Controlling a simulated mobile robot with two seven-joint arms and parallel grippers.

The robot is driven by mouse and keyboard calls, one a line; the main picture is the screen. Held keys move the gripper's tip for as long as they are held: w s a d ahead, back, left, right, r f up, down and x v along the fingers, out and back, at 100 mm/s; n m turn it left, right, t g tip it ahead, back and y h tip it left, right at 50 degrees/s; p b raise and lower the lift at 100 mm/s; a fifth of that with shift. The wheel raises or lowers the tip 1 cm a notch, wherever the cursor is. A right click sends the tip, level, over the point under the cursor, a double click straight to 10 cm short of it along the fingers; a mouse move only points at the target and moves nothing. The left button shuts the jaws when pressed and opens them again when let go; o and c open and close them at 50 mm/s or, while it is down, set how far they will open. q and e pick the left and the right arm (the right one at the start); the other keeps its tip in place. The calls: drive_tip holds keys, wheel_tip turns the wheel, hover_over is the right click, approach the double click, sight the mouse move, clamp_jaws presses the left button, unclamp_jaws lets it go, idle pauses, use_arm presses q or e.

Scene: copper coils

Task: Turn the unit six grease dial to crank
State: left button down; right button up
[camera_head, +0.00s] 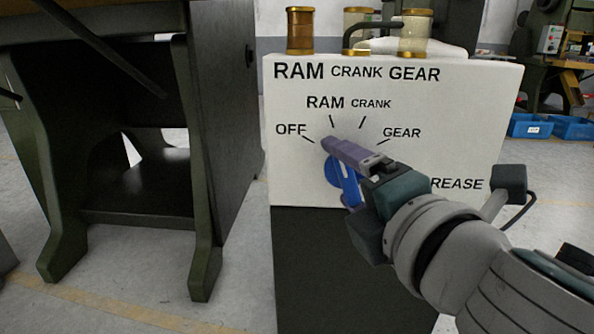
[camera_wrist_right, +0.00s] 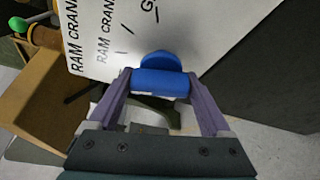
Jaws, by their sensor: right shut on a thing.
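The blue grease dial (camera_head: 333,172) is on the front of a white box (camera_head: 470,110), below the marks OFF, RAM, CRANK and GEAR. My right gripper (camera_head: 334,147) is at the dial in the head view, and its purple finger covers much of it. In the right wrist view, the dial's blue grip bar (camera_wrist_right: 160,83) lies between the two purple fingertips of the right gripper (camera_wrist_right: 160,92), which is shut on it. Which mark the dial points at is hidden by the finger. My left gripper is not in view.
Brown and clear cups (camera_head: 300,30) and a bent pipe stand on top of the box. A dark green machine frame (camera_head: 200,150) stands close on the left. Blue bins (camera_head: 570,127) lie on the floor at the right. Grey floor is clear between the frame's legs and box.

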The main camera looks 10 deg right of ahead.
drive_tip(key=c, duration=0.5)
drive_tip(key=shift+o, duration=0.2)
drive_tip(key=shift+f+m+t+b, duration=0.25)
drive_tip(key=shift+m+t+b, duration=0.15)
drive_tip(key=shift+m+b, duration=0.55)
drive_tip(key=m+b, duration=0.1)
drive_tip(key=b, duration=0.1)
drive_tip(key=shift+m+t+b, duration=0.35)
drive_tip(key=shift+t, duration=0.05)
drive_tip(key=shift+m+t+y+b, duration=0.3)
drive_tip(key=shift+m+t+b, duration=0.1)
drive_tip(key=shift+m+b, duration=0.8)
drive_tip(key=shift+r+m+t+b, duration=0.2)
drive_tip(key=shift+m+t+b, duration=0.1)
drive_tip(key=shift+m+b, duration=0.3)
drive_tip(key=o, duration=1.2)
drive_tip(key=shift+c, duration=0.2)
drive_tip(key=shift+s, duration=0.1)
